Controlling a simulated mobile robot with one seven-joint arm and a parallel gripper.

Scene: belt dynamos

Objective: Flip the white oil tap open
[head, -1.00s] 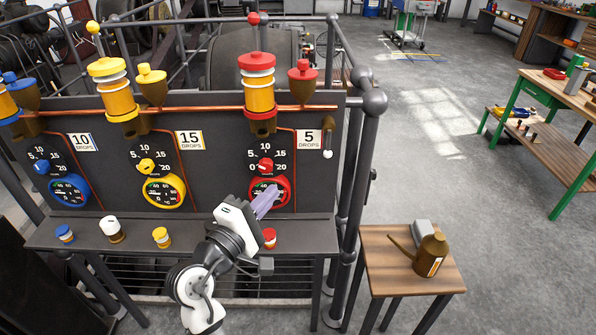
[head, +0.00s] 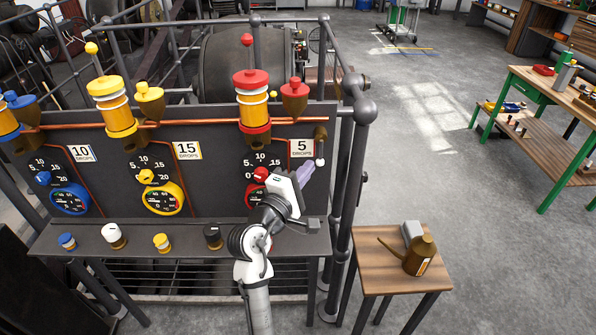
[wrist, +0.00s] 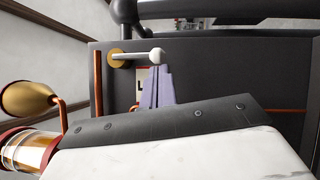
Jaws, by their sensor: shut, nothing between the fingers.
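The oil tap is a small lever with a white ball end (head: 320,161) on a brass mount, at the panel's right edge beside the "5 DROPS" sign. In the head view the lever hangs down. In the wrist view the white ball (wrist: 157,55) sits at the end of a metal rod, and the round brass mount (wrist: 116,56) is at its left. My gripper (head: 309,168) has its pale violet fingers together, pointing up and right, just below and left of the ball. In the wrist view the fingertips (wrist: 157,72) are close below the ball; contact is unclear.
A red-topped oiler (head: 252,98) and red gauge stand left of the tap, partly behind my arm. Several small pots, including a white-capped one (head: 114,236), stand on the ledge. A dark railing post (head: 346,190) is close right. An oil can (head: 419,255) sits on a wooden stool.

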